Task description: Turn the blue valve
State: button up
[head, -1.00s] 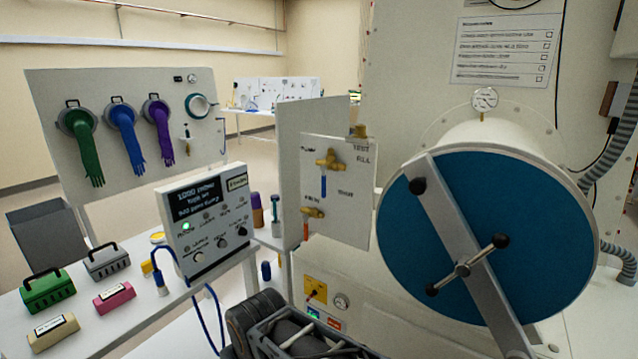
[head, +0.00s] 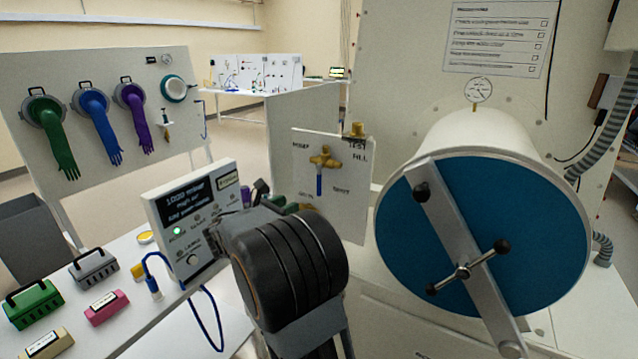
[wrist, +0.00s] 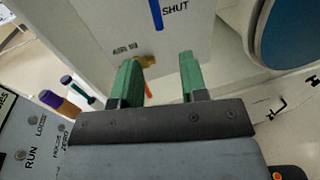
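The blue valve is a brass body (head: 323,161) with a blue lever (head: 319,181) that hangs straight down on the upright white panel (head: 345,205). In the wrist view the lower part of the blue lever (wrist: 156,14) shows at the top edge, beside the word SHUT. My gripper (wrist: 160,68) has two green fingers, spread apart with nothing held between them. It is below the blue lever in that view and apart from it. In the head view my dark arm covers the area below the panel and most of my gripper.
A second brass valve (wrist: 146,61) with an orange lever (wrist: 148,90) shows between the fingers, behind them. A control box (head: 195,215) stands left of my arm. A large drum with a blue door (head: 540,235) is at right. Gloves hang on a board at left.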

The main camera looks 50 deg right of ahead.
aim_at(319, 186)
jog(key=d+p, duration=0.1)
jog(key=d, duration=0.3)
jog(key=d+p, duration=0.1)
jog(key=d, duration=0.4)
jog(key=w+d+p, duration=0.1)
jog(key=d, duration=0.3)
jog(key=shift+d+r, duration=0.15)
jog(key=shift+d, duration=0.25)
grip_shut()
